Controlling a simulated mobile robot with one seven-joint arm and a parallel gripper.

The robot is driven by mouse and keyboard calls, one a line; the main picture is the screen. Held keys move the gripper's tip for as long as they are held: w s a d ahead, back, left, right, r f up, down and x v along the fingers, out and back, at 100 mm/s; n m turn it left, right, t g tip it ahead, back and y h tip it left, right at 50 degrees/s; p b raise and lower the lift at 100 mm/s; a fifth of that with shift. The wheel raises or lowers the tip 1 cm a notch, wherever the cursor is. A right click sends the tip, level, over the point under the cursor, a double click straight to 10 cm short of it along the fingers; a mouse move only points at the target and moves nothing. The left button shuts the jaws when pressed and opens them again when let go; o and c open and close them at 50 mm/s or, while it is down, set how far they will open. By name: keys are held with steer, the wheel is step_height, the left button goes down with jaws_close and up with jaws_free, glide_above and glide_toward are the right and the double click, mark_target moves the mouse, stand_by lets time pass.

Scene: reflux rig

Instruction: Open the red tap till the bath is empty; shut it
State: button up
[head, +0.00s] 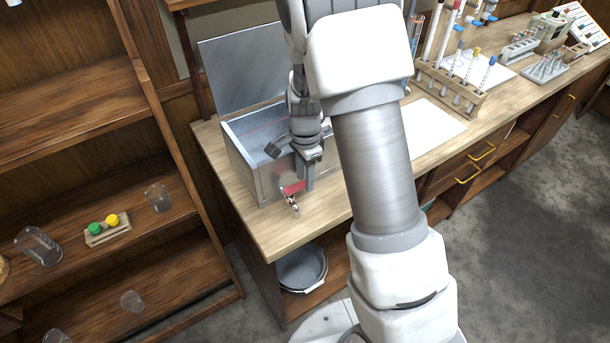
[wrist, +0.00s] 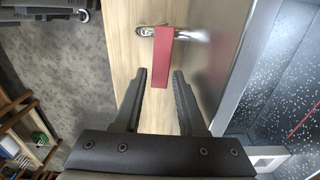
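The bath (head: 240,165) is an open grey metal box on the bench. Its inside shows as a dark speckled surface with a red line in the wrist view (wrist: 282,85); I cannot tell the water level. The tap's red handle (head: 293,187) sits on the bath's front wall above a metal spout (head: 292,204). In the wrist view the red handle (wrist: 163,55) points towards me. My gripper (head: 305,180) is at the tap. Its fingers (wrist: 160,74) are open, with the handle's near end in line with the gap; I cannot tell whether they touch it.
A grey bucket (head: 302,268) stands on the shelf below the bench, under the tap side. A test tube rack (head: 450,85) and a white mat (head: 432,128) are on the bench to the right. Wooden shelves (head: 95,200) with glassware stand at left.

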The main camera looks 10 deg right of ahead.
mark_target(304, 182)
jaws_close()
steer(key=shift+w+n, duration=0.15)
steer(key=shift+n, duration=0.15)
steer(key=shift+o, duration=0.2)
jaws_free()
step_height(304, 182, up, 18)
steer(key=shift+f+p, duration=0.25)
steer(key=shift+p, duration=0.2)
